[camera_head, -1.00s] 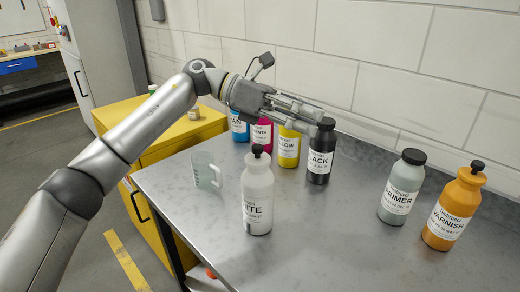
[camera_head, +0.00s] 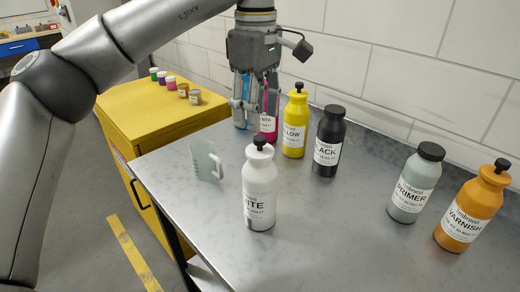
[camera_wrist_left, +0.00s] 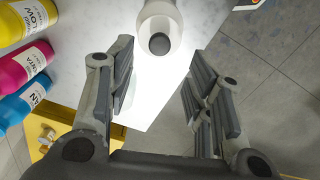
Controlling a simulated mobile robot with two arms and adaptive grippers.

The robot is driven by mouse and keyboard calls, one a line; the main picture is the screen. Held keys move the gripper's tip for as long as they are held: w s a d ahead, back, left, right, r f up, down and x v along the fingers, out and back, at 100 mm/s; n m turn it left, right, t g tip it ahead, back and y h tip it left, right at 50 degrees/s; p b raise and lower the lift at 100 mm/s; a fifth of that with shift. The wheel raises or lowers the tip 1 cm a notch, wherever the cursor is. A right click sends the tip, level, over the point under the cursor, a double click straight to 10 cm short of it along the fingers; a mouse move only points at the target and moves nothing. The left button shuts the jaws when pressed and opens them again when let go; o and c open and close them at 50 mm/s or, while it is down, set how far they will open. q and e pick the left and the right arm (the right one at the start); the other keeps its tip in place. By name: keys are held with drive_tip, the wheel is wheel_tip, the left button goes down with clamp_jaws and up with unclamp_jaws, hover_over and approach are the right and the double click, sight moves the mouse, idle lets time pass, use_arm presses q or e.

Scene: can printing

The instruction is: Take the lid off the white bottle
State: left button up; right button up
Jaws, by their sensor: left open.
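The white bottle (camera_head: 261,196) stands upright on the grey table. Its black lid (camera_head: 259,142) is on top. In the left wrist view the white bottle (camera_wrist_left: 170,14) is at the top middle, with the dark lid (camera_wrist_left: 159,44) facing the camera, beyond the gap between the fingers. My left gripper (camera_head: 256,112) points down behind the white bottle, in front of the cyan and magenta bottles. It also shows in the left wrist view (camera_wrist_left: 162,72), open and empty. It is apart from the lid. My right gripper is not in view.
Magenta (camera_head: 268,125), yellow (camera_head: 294,130) and black (camera_head: 329,150) bottles stand along the back. Primer (camera_head: 411,195) and varnish (camera_head: 466,222) bottles are at the right. A clear jug (camera_head: 203,160) stands left of the white bottle. The table (camera_head: 325,235) is clear in front.

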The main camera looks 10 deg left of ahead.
sight(259, 137)
use_arm(q)
drive_tip(key=shift+d+f+p, duration=0.15)
drive_tip(key=shift+f+p, duration=0.05)
drive_tip(key=shift+f, duration=1.4)
drive_tip(key=shift+d+f+p, duration=0.1)
drive_tip(key=shift+f+p, duration=0.1)
drive_tip(key=shift+f, duration=1.35)
drive_tip(key=shift+c, duration=0.4)
drive_tip(key=c, duration=0.8)
